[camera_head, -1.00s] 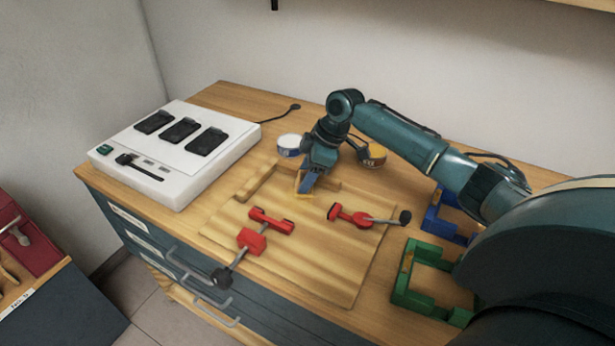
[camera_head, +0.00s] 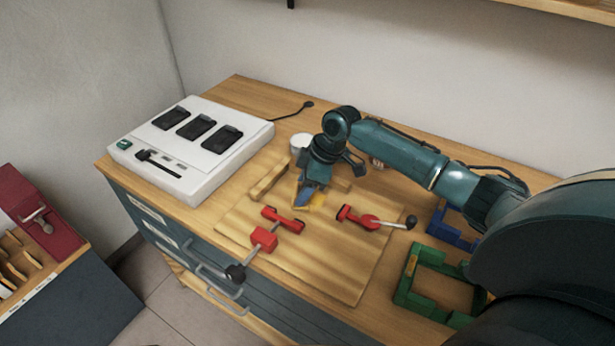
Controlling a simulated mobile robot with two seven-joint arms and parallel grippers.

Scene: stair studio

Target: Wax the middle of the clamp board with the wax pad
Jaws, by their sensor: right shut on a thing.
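The clamp board (camera_head: 335,262) is a pale wooden board lying flat on the bench. Two red clamps sit on it, a left clamp (camera_head: 265,238) and a right clamp (camera_head: 358,217), with wooden strips (camera_head: 268,181) along its back. My right gripper (camera_head: 310,193) points down over the back middle of the board, just behind the gap between the clamps. It is shut on the wax pad (camera_head: 318,200), which shows as a small yellowish edge and is mostly hidden by the fingers. I cannot tell whether the pad touches the wood. My left gripper is not in view.
A white charger (camera_head: 215,170) with black slots stands at the left. A pale can (camera_head: 299,143) is behind my gripper. A green frame (camera_head: 408,285) and a blue frame (camera_head: 455,232) lie right of the board. A red toolbox (camera_head: 42,215) is at far left.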

